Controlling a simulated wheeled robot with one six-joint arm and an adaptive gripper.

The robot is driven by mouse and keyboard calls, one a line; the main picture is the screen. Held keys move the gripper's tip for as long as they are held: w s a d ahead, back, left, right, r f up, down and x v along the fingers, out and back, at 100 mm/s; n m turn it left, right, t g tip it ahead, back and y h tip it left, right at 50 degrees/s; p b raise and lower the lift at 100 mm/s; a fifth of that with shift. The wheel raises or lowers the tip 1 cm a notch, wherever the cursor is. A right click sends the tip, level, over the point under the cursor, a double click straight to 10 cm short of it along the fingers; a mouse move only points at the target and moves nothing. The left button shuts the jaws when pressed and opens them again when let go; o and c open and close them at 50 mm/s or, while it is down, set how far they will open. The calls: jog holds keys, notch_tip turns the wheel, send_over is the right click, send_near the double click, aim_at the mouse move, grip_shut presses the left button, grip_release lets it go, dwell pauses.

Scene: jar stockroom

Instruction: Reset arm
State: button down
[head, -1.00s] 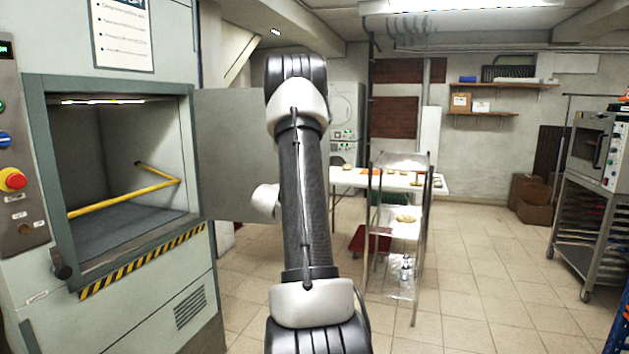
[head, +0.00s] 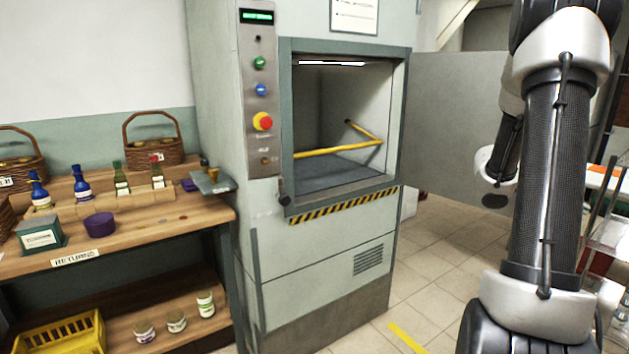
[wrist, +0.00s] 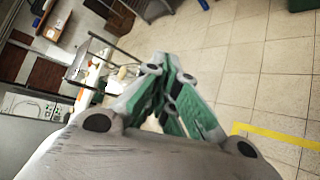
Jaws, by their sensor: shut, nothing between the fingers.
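My gripper (wrist: 172,122) shows in the wrist view with its green and grey fingers together, shut and empty. It points out over the tiled floor, and nothing touches it. In the head view my arm stands folded upright at the right side, and the fingers cannot be made out there.
A grey lift cabinet (head: 310,270) stands open with a yellow bar (head: 335,150) across its empty chamber; its door (head: 455,125) swings out behind my arm. A wooden returns shelf (head: 150,225) with jars, bottles and baskets stands at left. Floor tiles (head: 440,270) are clear in front.

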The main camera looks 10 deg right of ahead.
jog(key=s+a+m+y, duration=0.1)
jog(key=s+a+y, duration=0.15)
jog(key=a, duration=0.35)
jog(key=s+a+m+t+y, duration=0.1)
jog(key=s+a+y, duration=0.15)
jog(key=a, duration=0.35)
jog(key=s+a+m+y, duration=0.1)
jog(key=s+a+y, duration=0.15)
jog(key=a, duration=0.35)
jog(key=a+r+n+t+y, duration=0.1)
jog(key=a+r+t+y, duration=0.1)
jog(key=a, duration=0.9)
jog(key=a+r+n+t+y, duration=0.1)
jog(key=a+r+t+y, duration=0.2)
jog(key=a, duration=0.9)
jog(key=r+t, duration=0.1)
jog(key=t, duration=0.2)
jog(key=shift+s+a+t, duration=0.15)
jog(key=shift+t, duration=0.15)
